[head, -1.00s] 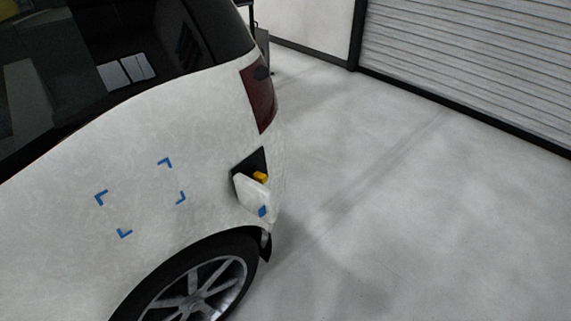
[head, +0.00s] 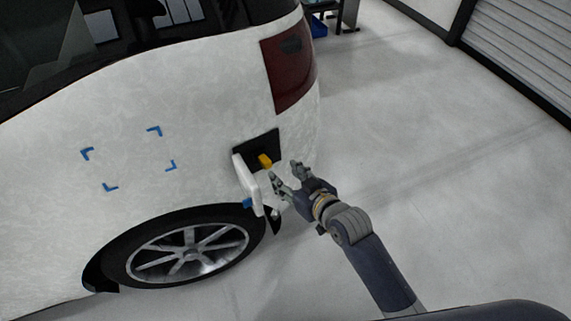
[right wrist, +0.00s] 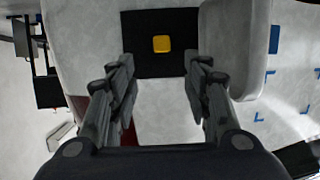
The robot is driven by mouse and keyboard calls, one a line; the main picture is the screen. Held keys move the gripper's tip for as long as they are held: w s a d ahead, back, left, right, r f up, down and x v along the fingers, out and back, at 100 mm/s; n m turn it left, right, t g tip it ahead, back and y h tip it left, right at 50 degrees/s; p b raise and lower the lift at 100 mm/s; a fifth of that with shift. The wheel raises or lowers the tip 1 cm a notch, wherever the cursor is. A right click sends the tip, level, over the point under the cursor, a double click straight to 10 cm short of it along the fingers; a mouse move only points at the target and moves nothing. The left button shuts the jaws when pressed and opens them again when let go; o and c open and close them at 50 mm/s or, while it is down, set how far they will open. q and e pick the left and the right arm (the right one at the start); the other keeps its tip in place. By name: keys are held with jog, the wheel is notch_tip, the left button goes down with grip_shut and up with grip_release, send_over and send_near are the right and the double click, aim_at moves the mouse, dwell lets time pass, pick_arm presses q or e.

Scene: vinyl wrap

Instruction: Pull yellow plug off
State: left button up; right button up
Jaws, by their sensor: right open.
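The yellow plug (head: 265,160) sits in the dark square recess (head: 262,146) on the rear side of the white car. The white flap (head: 248,184) of the recess stands open. My right gripper (head: 284,172) is open and empty, just right of the plug and apart from it. In the right wrist view the yellow plug (right wrist: 161,44) lies ahead, between the lines of the two open fingers (right wrist: 160,78) and beyond their tips. The flap (right wrist: 228,50) stands to the right of the recess there. My left gripper is not in view.
The white car (head: 200,110) fills the left, with its wheel (head: 190,250) below the flap and a red tail light (head: 288,65) above the recess. Blue corner marks (head: 86,153) are on the side panel. The floor (head: 430,180) to the right is clear.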

aim_at(268, 163)
jog(key=x, duration=0.9)
jog(key=shift+a, duration=0.15)
jog(key=shift+w+a+f, duration=0.1)
jog(key=shift+w+f, duration=0.05)
jog(key=shift+w, duration=0.05)
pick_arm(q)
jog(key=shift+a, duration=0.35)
pick_arm(e)
jog(key=shift+w+a+f, duration=0.15)
jog(key=shift+w, duration=0.2)
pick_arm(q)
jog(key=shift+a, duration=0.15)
pick_arm(e)
jog(key=shift+c, duration=1.1)
grip_shut()
pick_arm(q)
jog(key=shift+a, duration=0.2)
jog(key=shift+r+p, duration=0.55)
jog(key=shift+p, duration=0.05)
pick_arm(e)
jog(key=shift+s+d, duration=0.3)
jog(key=shift+s, duration=0.3)
